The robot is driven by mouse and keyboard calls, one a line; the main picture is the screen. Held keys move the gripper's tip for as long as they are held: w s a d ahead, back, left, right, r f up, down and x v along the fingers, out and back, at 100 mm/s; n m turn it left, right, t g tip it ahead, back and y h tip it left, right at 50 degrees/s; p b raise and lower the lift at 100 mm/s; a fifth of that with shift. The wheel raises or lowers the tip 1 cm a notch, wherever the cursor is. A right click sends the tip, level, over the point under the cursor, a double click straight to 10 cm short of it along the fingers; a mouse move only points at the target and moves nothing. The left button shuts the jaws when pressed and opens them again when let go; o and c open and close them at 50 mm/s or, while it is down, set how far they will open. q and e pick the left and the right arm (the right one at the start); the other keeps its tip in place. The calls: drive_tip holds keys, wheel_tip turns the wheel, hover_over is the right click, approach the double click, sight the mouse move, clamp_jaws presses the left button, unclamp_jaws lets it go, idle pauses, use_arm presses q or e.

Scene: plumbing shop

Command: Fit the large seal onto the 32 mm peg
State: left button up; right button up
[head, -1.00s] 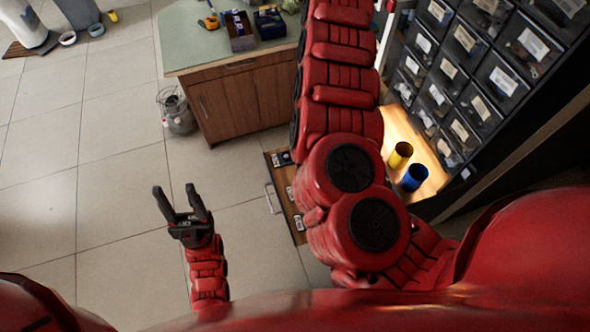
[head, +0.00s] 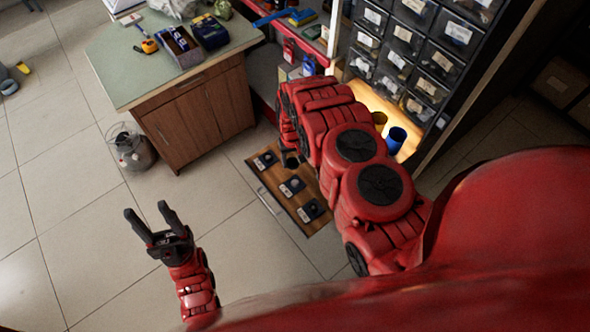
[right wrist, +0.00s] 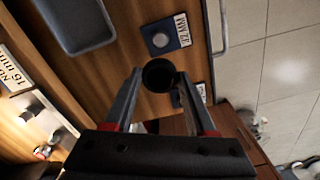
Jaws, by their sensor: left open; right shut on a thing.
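The large seal is a dark, round ring (right wrist: 158,89) between the fingertips of my right gripper (right wrist: 158,80), which is shut on it. In the head view the dark round piece (head: 291,160) shows beside my right arm, over the board's edge; the gripper there is mostly hidden. The 32 mm peg (right wrist: 160,40) is a short grey stub on a dark blue plate with a white label. The seal is beside that plate in the right wrist view, not around the peg; its height is unclear. My left gripper (head: 147,210) is open and empty above the floor.
The wooden drawer (head: 274,192) holds several dark plates with pegs; one (right wrist: 178,98) is partly hidden by a finger. A grey tray (right wrist: 72,38) lies beside. A blue cup (head: 397,139) and yellow cup (head: 379,118) stand on the lit shelf. Bins (head: 408,60) rise behind.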

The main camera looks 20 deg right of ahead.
drive_tip(key=s+f, duration=0.2)
drive_tip(key=f, duration=0.1)
drive_tip(key=shift+s, duration=0.35)
drive_tip(key=shift+f+b, duration=1.9)
drive_tip(key=shift+f, duration=0.85)
drive_tip(key=shift+s, duration=0.1)
drive_tip(key=shift+f, duration=0.55)
drive_tip(key=o, duration=1)
